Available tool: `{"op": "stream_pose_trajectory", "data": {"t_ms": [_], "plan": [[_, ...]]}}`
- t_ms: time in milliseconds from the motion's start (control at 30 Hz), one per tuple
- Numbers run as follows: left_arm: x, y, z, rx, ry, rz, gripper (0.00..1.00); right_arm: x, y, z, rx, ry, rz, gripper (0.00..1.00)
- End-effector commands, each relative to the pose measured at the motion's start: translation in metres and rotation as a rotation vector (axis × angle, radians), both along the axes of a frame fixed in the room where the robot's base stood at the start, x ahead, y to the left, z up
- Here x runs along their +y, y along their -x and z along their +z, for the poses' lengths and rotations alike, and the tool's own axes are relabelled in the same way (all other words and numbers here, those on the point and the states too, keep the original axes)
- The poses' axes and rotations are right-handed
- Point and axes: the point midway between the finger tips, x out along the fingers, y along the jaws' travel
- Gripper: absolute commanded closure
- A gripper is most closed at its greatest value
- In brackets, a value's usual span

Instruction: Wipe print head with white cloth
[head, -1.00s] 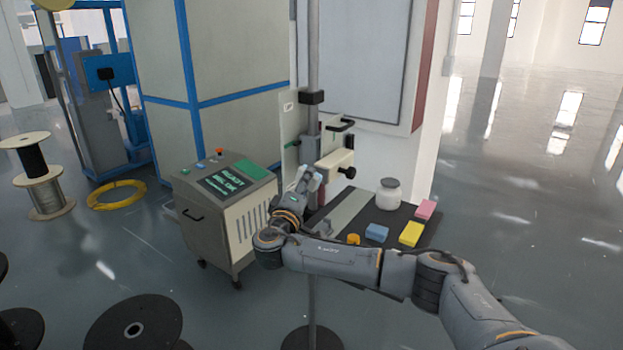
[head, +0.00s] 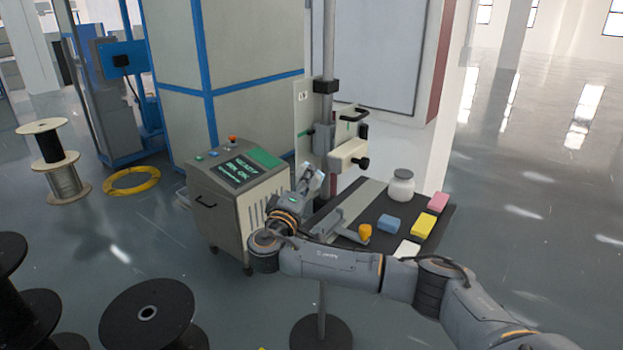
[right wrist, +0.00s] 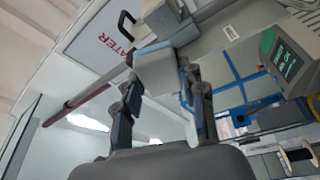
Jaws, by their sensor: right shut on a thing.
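The beige print head (head: 347,154) is mounted on a vertical stand, with a dark knob on its right side. My right gripper (head: 314,182) is to the lower left of it in the head view, with a gap between them in the picture. A white cloth-like block (head: 407,250) lies on the dark table, just behind my right forearm. My left gripper is not in view.
The dark table (head: 437,228) also holds a white jar (head: 401,187), a blue block (head: 389,223), a yellow block (head: 424,226), a pink block (head: 438,201) and an orange item (head: 365,231). A control cabinet (head: 238,200) stands left of my gripper. Cable spools stand at left.

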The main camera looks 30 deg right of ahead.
Motion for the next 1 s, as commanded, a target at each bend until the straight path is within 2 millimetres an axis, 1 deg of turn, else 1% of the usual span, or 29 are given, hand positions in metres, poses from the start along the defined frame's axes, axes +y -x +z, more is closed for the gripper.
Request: {"op": "stream_pose_trajectory", "data": {"t_ms": [567,767,1000], "plan": [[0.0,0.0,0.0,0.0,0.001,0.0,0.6,0.0,0.0,0.001,-0.001,-0.001,-0.002,0.85],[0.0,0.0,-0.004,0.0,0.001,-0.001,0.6,-0.013,-0.005,0.001,0.001,-0.005,-0.003,0.85],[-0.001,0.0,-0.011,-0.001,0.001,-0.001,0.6,-0.038,-0.015,0.004,0.005,-0.015,-0.003,0.85]]}}
